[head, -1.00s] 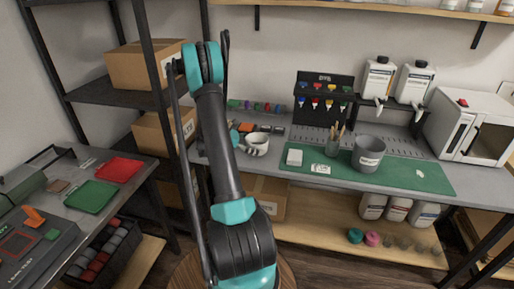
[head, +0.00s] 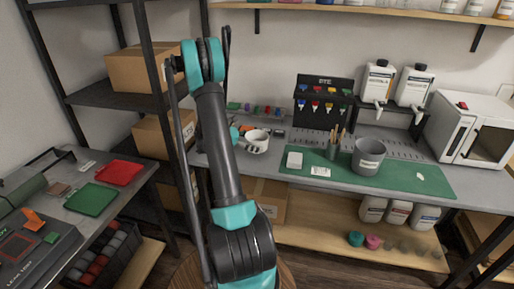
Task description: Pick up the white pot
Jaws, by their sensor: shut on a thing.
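The white pot (head: 258,137) is a small round white vessel with a dark inside, at the left end of the grey workbench. It looks upright, just right of my dark arm. My gripper (head: 248,146) is at the pot's left and near side and is shut on it. Much of the gripper is hidden behind my arm link, and the exact finger contact is too small to see. I cannot tell how far the pot is above the bench.
Small coloured parts lie behind the pot. A black shelf rack (head: 90,93) with cardboard boxes stands at left.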

